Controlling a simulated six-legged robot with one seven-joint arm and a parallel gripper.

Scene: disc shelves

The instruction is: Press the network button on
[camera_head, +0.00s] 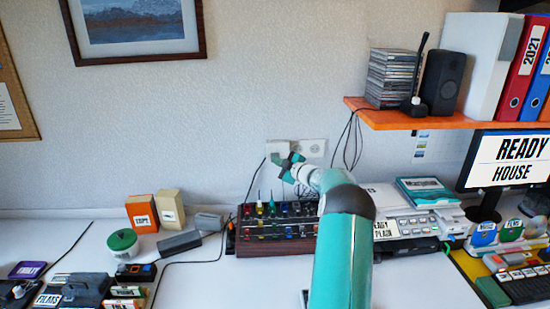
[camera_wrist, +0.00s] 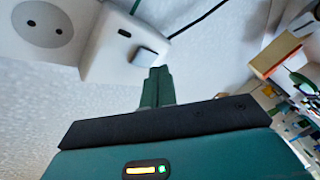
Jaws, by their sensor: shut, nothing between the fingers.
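A white wall box (camera_wrist: 110,42) shows in the wrist view, with a small dark slot on its face. A grey-blue square button (camera_wrist: 147,57) stands out from its lower right corner. I take it for the network button; no label on it can be read. My gripper (camera_wrist: 158,71) is shut and empty, its teal fingertips right at the button's lower edge. I cannot tell if they touch it.
A wall socket (camera_head: 312,147) is just right of the gripper, and cables hang around it. A control panel with coloured knobs (camera_head: 275,212) stands on the desk below. An orange shelf (camera_head: 415,121) with discs and a speaker is at the right.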

